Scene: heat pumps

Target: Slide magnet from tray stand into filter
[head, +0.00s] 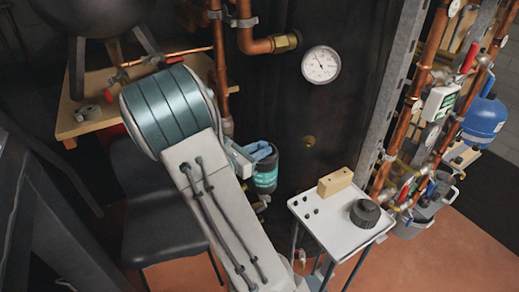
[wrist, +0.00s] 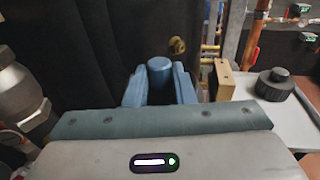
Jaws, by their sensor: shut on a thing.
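My gripper (head: 260,151) has blue fingers and is shut on the magnet. In the wrist view, a blue round-topped piece, which I take to be the magnet (wrist: 160,66), sits between the fingertips (wrist: 160,88). In the head view, the filter (head: 265,180) is a dark canister with a teal band, directly below or behind my fingers. I cannot tell whether the magnet touches it or is inside it. The magnet's lower end is hidden. The tray stand (head: 313,229) is to the right; it also shows in the wrist view (wrist: 290,123).
A wooden block (head: 335,182) and a black ribbed cap (head: 365,213) are on the tray stand. Copper pipes (head: 417,90) with valves run up the right side. A dark tank with a round gauge (head: 321,64) stands behind. A dark chair (head: 165,210) is at left.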

